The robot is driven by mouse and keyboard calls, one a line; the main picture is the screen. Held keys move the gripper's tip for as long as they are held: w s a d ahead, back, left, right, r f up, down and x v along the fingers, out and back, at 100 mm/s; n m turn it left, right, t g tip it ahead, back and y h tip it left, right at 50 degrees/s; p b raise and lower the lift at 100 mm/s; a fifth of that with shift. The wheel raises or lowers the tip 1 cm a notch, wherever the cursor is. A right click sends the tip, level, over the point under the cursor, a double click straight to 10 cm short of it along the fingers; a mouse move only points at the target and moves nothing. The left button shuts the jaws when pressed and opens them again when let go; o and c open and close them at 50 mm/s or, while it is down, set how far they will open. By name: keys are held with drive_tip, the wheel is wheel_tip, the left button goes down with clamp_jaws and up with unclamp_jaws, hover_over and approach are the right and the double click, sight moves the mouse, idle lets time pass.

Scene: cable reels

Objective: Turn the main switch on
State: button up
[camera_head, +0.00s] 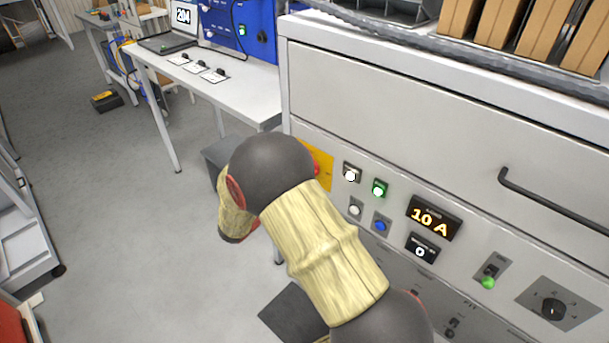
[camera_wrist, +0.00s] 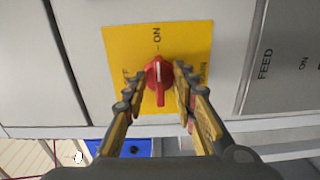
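The main switch is a red rotary knob (camera_wrist: 159,82) on a yellow plate (camera_wrist: 120,45). In the wrist view its grip bar is upright in the picture, with a white mark at the upper end toward the ON label. The OFF label is to the left, partly behind a finger. My gripper (camera_wrist: 158,76) has its fingers apart, one on each side of the knob, with small gaps seeming to show. Contact is hard to tell. In the head view my arm hides most of the yellow plate (camera_head: 323,178); a sliver of the red knob (camera_head: 315,169) shows.
The grey cabinet front carries a white lamp (camera_head: 350,175), a lit green button (camera_head: 378,188), a blue button (camera_head: 381,225), a display reading 10 A (camera_head: 433,219) and a dial (camera_head: 552,309). A drawer handle (camera_head: 550,200) juts out at right. A white table (camera_head: 235,95) stands behind.

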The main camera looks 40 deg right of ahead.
drive_tip(key=a, duration=1.2)
drive_tip(key=shift+s, duration=0.45)
drive_tip(key=s+f+n+g+y, duration=0.3)
drive_tip(key=s+f+y, duration=0.1)
drive_tip(key=s+f, duration=0.3)
drive_tip(key=s+a+g+y, duration=0.1)
drive_tip(key=s+a+y, duration=0.5)
drive_tip(key=s+a, duration=0.1)
drive_tip(key=s+a+r+m+t+y, duration=0.2)
drive_tip(key=s+a+r+t+y, duration=0.15)
drive_tip(key=a+r+y, duration=0.5)
drive_tip(key=s+a+r+m+t, duration=0.1)
drive_tip(key=r+t, duration=0.4)
drive_tip(key=r, duration=0.5)
drive_tip(key=shift+s+a+m, duration=0.4)
drive_tip(key=shift+s+a, duration=0.15)
drive_tip(key=shift+a, duration=0.55)
